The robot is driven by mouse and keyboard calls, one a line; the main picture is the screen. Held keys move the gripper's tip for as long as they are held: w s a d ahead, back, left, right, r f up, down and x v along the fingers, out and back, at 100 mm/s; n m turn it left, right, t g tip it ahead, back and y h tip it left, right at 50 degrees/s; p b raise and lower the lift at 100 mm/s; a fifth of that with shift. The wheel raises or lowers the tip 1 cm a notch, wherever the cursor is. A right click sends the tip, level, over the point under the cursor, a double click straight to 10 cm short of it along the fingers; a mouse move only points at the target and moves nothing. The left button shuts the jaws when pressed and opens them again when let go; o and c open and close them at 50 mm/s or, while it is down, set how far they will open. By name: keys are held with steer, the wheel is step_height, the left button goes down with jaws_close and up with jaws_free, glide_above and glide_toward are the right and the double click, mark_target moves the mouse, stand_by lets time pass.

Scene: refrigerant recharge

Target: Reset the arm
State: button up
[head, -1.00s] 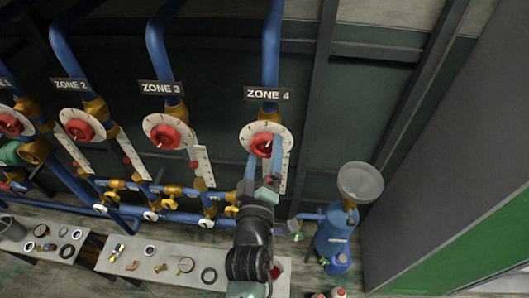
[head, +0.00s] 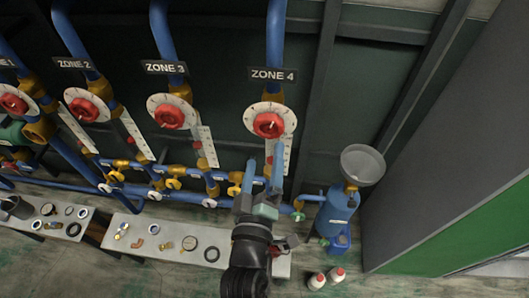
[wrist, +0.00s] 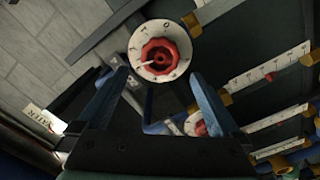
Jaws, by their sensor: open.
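My gripper (head: 262,172) is open and empty in the head view, just below the Zone 4 dial (head: 269,123). The dial has a red knob on a white numbered plate. In the wrist view the two blue fingers (wrist: 157,95) are spread apart, and a red knob on a white dial (wrist: 160,52) shows beyond them, clear of the fingers. My arm hides part of the pipework and bench below the Zone 4 dial.
Red dials for Zone 3 (head: 171,113) and Zone 2 (head: 87,107) are to the left. A blue tank with a grey funnel (head: 362,165) stands at right. A low bench (head: 135,251) holds loose rings and fittings.

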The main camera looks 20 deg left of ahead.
stand_by(0.4)
steer(key=w+d+r+m+t+h+b, duration=0.1)
steer(key=w+d+r+m+t+h, duration=0.2)
steer(key=r, duration=0.9)
steer(key=w+d+r+m+t+b, duration=0.2)
steer(key=w+d+r+m, duration=0.15)
steer(key=r, duration=0.75)
steer(key=s+d+r+m+t, duration=0.1)
steer(key=s+r, duration=0.3)
steer(key=r, duration=0.4)
steer(key=s+d+r+m+t+h+b, duration=0.1)
steer(key=s+d+r+m+t, duration=0.1)
steer(key=r, duration=0.5)
steer(key=s+d+r+m+t+h, duration=0.1)
steer(key=s+d+r+m, duration=0.3)
steer(key=r, duration=0.4)
steer(key=shift+s+d+r+t+b, duration=0.3)
steer(key=shift+s+d+t+b, duration=0.15)
steer(key=shift+s, duration=0.45)
steer(key=shift+w+a+f, duration=0.1)
steer(key=shift+a, duration=0.05)
